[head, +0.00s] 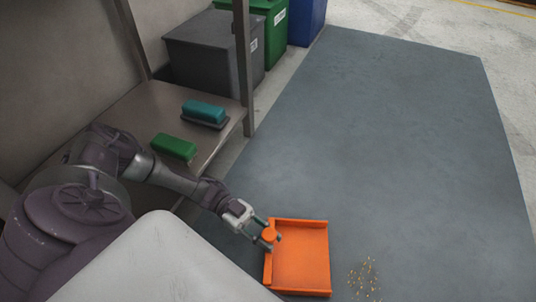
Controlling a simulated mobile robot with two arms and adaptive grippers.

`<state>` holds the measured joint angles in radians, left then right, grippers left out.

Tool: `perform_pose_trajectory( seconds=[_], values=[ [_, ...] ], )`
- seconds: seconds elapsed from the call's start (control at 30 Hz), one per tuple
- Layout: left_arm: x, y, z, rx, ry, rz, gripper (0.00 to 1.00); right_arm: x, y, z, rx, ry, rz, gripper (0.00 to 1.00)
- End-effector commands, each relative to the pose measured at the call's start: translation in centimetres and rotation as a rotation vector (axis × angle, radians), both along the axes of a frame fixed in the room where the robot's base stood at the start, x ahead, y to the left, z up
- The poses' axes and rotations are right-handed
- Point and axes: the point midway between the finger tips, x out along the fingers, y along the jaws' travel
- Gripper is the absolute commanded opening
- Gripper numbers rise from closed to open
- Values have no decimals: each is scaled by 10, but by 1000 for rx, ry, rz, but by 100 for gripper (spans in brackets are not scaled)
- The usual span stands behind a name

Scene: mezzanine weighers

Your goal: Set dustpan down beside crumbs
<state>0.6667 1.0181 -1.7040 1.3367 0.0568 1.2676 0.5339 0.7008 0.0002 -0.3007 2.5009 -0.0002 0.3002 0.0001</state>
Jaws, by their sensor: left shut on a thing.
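The orange dustpan (304,256) is at the bottom middle of the head view, over the blue-grey mat (400,120). My left gripper (268,236) is shut on the dustpan's round orange handle at its left side. The pan looks level; I cannot tell whether it touches the mat. The crumbs (363,278) are a small scatter of tan bits on the mat, just right of the dustpan with a narrow gap between. My right gripper is not in view.
A shelf (222,140) at the left holds a green brush (174,147) and a teal brush (204,111). Its upright post (243,70) stands near the mat edge. Grey (215,50), green (268,18) and blue (307,20) bins stand behind. The mat is otherwise clear.

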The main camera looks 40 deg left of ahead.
Motion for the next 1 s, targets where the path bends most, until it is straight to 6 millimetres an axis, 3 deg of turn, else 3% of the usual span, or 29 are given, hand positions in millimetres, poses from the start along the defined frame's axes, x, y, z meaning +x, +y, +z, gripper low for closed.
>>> perform_pose_trajectory(
  seconds=[0.83,0.87,1.0],
  values=[
    [0,0,-14,-1,0,0,0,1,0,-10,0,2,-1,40],
    [0,0,-13,-1,0,0,26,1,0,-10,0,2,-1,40],
    [0,0,-13,-1,0,0,49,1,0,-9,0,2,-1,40]
  ],
)
